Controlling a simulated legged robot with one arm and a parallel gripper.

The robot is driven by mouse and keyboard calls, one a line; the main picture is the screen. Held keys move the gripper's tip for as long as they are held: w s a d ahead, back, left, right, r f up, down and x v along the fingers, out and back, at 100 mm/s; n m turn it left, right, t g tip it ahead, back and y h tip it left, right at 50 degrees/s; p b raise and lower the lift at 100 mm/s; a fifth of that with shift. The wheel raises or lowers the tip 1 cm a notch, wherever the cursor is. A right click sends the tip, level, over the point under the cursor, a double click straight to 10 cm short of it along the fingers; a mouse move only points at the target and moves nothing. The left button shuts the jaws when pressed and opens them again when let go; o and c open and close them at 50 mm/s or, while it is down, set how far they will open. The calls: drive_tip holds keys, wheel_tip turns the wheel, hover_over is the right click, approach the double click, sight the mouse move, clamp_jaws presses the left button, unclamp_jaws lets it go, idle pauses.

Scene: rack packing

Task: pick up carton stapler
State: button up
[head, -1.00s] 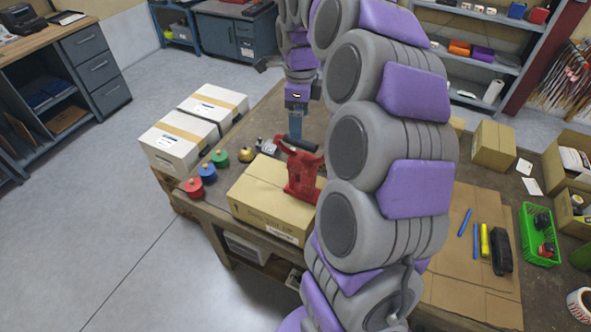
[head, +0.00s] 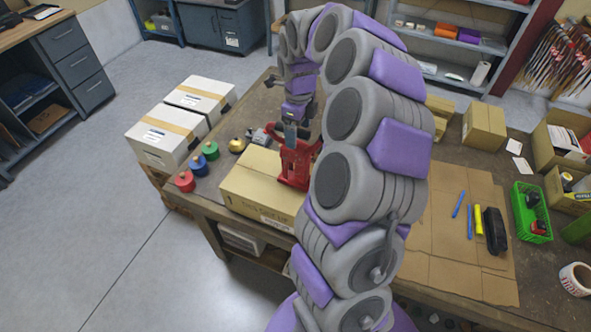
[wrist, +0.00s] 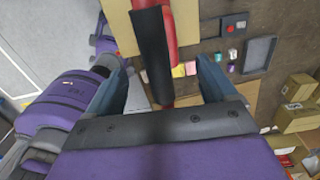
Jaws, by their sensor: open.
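The red carton stapler (head: 294,166) stands on a closed cardboard box (head: 257,190) near the left edge of the workbench. In the wrist view its black handle (wrist: 152,50) lies between the two blue fingers of my gripper (wrist: 162,64), with gaps on both sides. The handle runs lengthwise between the fingers, and red parts of the stapler (wrist: 169,25) show beside it. In the head view my gripper (head: 291,136) is at the top of the stapler. The gripper is open. My own arm hides the right side of the box and part of the stapler.
Red, blue and green rolls (head: 186,181) and a brass-coloured object (head: 237,146) are left of the box. White cartons (head: 166,139) stand beyond the bench's left edge. A flat cardboard sheet (head: 452,240) and a green basket (head: 531,211) are on the right.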

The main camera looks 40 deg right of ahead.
sight(292, 156)
drive_tip(key=f, duration=0.2)
drive_tip(key=w+f, duration=0.1)
drive_tip(key=f, duration=0.1)
drive_tip(key=shift+a+f+b, duration=0.2)
drive_tip(key=shift+f+b, duration=0.15)
drive_tip(key=shift+f, duration=0.45)
drive_tip(key=shift+c, duration=0.5)
clamp_jaws()
drive_tip(key=shift+r, duration=0.1)
